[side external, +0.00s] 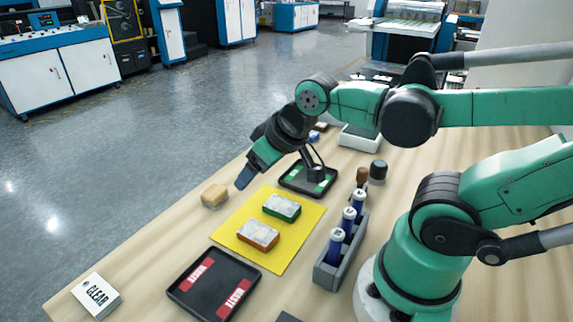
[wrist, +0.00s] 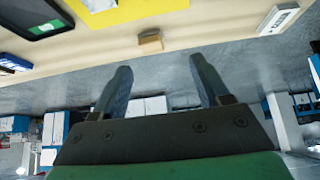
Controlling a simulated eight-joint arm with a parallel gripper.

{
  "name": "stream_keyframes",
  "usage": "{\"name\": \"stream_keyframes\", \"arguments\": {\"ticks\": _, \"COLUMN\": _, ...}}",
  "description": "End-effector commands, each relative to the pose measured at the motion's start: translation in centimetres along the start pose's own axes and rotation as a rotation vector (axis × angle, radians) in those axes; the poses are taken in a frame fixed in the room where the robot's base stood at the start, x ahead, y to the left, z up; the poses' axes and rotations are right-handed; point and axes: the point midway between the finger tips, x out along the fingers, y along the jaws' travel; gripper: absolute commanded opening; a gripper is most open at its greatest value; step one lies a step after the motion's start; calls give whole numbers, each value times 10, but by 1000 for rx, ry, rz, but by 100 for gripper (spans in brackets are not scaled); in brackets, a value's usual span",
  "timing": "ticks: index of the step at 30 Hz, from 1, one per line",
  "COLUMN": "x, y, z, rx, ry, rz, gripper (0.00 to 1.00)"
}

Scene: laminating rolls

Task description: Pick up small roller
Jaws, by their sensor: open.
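I cannot tell for certain which thing is the small roller. A dark green upright cylinder (side external: 378,171) and a brown-topped piece (side external: 361,178) stand close together right of the small dark tray, behind the grey rack. The grey rack (side external: 325,275) holds three blue cylinders (side external: 347,219) with white tops. My gripper (side external: 243,181) is in the air by the table's left edge, near a tan block (side external: 214,195) and well left of the cylinders. In the wrist view my gripper (wrist: 160,68) has its fingers apart with nothing between them. The tan block (wrist: 150,41) shows beyond them.
A yellow mat (side external: 283,240) bears a green-edged block (side external: 282,208) and an orange-edged block (side external: 258,235). A black "WASTE" tray (side external: 215,284) and a white "CLEAR" box (side external: 95,296) lie at the front. A small dark tray (side external: 295,180) lies behind the mat.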

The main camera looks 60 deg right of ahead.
Motion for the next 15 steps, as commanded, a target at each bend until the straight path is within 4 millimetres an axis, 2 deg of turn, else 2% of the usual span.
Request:
{"name": "stream_keyframes", "arguments": {"ticks": 5, "x": 4, "y": 64, "z": 13, "rx": 163, "ry": -152, "rz": 122, "gripper": 69}}
{"name": "stream_keyframes", "arguments": {"ticks": 9, "x": -2, "y": 129, "z": 44, "rx": 360, "ry": -330, "rz": 203, "gripper": 69}}
{"name": "stream_keyframes", "arguments": {"ticks": 12, "x": -10, "y": 164, "z": 72, "rx": 495, "ry": -438, "rz": 223, "gripper": 69}}
{"name": "stream_keyframes", "arguments": {"ticks": 15, "x": -18, "y": 186, "z": 96, "rx": 600, "ry": -513, "rz": 223, "gripper": 69}}
